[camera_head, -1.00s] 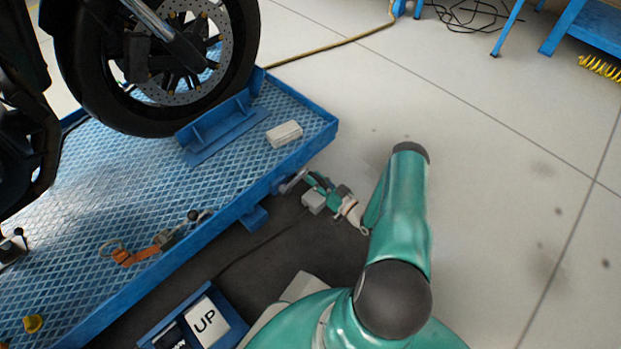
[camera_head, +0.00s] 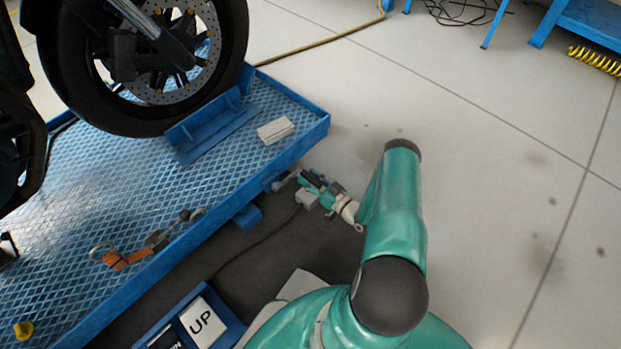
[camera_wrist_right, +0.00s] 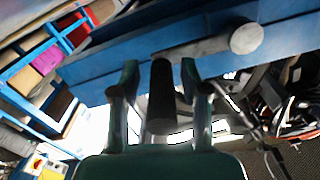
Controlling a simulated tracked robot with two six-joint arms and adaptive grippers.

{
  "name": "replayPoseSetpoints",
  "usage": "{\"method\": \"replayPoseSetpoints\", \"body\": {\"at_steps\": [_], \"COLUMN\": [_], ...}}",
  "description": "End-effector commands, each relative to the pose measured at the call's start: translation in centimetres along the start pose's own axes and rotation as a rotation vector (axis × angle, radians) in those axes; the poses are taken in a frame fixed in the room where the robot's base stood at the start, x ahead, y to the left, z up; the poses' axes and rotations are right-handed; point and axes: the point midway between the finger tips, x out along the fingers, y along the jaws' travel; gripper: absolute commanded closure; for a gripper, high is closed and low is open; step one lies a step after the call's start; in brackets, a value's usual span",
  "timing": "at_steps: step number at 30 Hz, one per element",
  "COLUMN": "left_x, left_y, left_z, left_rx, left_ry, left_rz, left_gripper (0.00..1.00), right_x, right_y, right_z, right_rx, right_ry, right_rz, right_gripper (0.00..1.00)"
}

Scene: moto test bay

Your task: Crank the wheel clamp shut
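The blue wheel clamp (camera_head: 212,128) stands on the lift platform against the motorcycle's front wheel (camera_head: 150,60). A metal crank (camera_head: 284,180) sits at the platform's side edge; in the right wrist view its grey arm (camera_wrist_right: 205,46) runs from a round hub to a dark handle (camera_wrist_right: 161,95). My right gripper (camera_head: 312,181) is at this crank. In the right wrist view, my right gripper (camera_wrist_right: 159,72) has one finger on each side of the handle, with narrow gaps showing, so it looks open around it. My left gripper is out of view.
The blue lift platform (camera_head: 120,190) carries a pale block (camera_head: 276,130), an orange strap with a ratchet (camera_head: 125,259) and a yellow piece (camera_head: 23,330). An UP control box (camera_head: 203,322) is at the bottom. Open floor (camera_head: 480,160) lies to the right.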

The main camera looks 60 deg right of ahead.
Motion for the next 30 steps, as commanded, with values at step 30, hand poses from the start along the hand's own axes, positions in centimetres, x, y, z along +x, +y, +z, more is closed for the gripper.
{"method": "replayPoseSetpoints", "body": {"at_steps": [30], "left_x": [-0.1], "left_y": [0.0], "left_z": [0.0], "left_rx": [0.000], "left_ry": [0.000], "left_rz": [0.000], "left_gripper": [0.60], "right_x": [-10.8], "right_y": [0.0], "right_z": [0.0], "right_rx": [0.000], "right_ry": [0.003], "right_rz": [-0.001], "right_gripper": [0.51]}}
